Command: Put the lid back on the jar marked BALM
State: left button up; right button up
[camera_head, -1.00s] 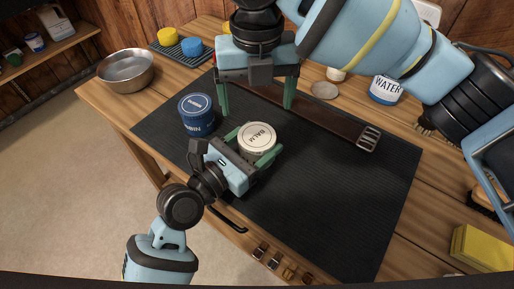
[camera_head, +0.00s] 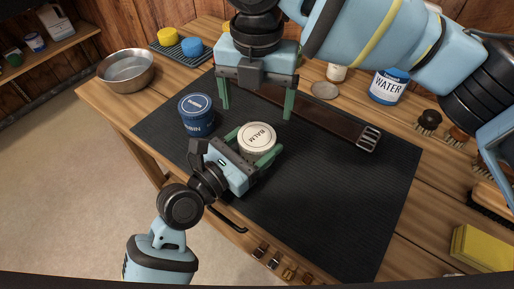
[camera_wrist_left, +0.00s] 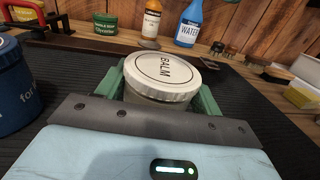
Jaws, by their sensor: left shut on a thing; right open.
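The jar marked BALM stands on the dark mat (camera_head: 330,215), with a cream-white lid (camera_head: 258,137) lettered BALM on its top. In the left wrist view the lid (camera_wrist_left: 163,72) covers the jar's mouth and the greyish jar body (camera_wrist_left: 158,104) shows below its rim. I cannot tell whether it is fully seated. My left gripper (camera_head: 252,146) is shut on the jar, its green fingers on either side of the body. My right gripper (camera_head: 256,111) is open and empty, above and behind the jar, with its fingers pointing down.
A blue jar (camera_head: 197,122) stands left of the BALM jar. A brown strap (camera_head: 330,124) with a buckle lies behind. A pale disc (camera_head: 325,90), a WATER container (camera_head: 388,88) and brushes (camera_head: 428,122) are farther right. The mat's front right is clear.

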aim_at(256, 137)
notch_tip(256, 137, down, 7)
jog(key=shift+f, duration=0.15)
dwell(0.4)
jog(key=c, duration=1)
pick_arm(q)
jog(key=shift+a, duration=0.1)
pick_arm(e)
jog(key=m, duration=0.6)
jog(key=shift+m, duration=0.4)
jog(key=m, duration=1.3)
jog(key=shift+s+f, duration=0.1)
jog(key=m, duration=0.5)
jog(key=shift+m, duration=0.4)
jog(key=o, duration=1.1)
jog(key=shift+o, duration=0.2)
